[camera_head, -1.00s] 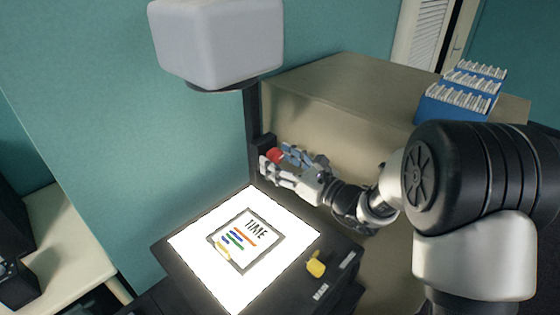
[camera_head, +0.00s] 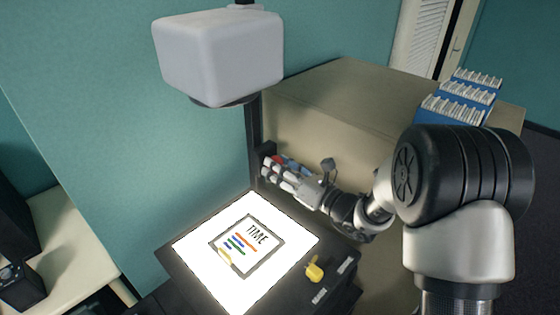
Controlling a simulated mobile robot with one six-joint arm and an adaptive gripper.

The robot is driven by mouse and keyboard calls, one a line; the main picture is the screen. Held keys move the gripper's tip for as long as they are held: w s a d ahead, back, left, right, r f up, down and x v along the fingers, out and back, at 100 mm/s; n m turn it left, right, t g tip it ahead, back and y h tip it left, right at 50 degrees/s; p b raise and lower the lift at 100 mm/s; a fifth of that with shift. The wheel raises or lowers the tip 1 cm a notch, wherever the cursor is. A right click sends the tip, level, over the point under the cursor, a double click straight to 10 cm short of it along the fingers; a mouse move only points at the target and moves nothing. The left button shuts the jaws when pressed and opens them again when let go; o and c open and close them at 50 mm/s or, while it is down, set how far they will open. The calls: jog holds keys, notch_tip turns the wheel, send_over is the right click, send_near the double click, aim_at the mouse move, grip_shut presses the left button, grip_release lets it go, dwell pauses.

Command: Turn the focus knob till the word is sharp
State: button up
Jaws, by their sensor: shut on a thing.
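An overhead projector has a lit stage (camera_head: 196,243) and a pale grey head (camera_head: 220,55) on a dark upright post (camera_head: 254,125). A framed slide (camera_head: 218,247) with the word TIME and coloured lines lies on the stage. The red focus knob (camera_head: 279,159) is on the post's side, mostly hidden by my fingers. My gripper (camera_head: 275,169) is shut on the focus knob. The projected word on a wall or screen is not in view, so its sharpness cannot be seen.
A yellow knob (camera_head: 315,270) is on the projector's front right. A large beige box-like surface (camera_head: 350,95) stands behind my arm, with blue racks (camera_head: 455,106) on it. A pale table (camera_head: 65,235) with a black device is at left.

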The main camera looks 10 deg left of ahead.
jog(key=shift+m, duration=0.6)
jog(key=o, duration=1.1)
jog(key=shift+c, duration=0.2)
jog(key=v, duration=1.2)
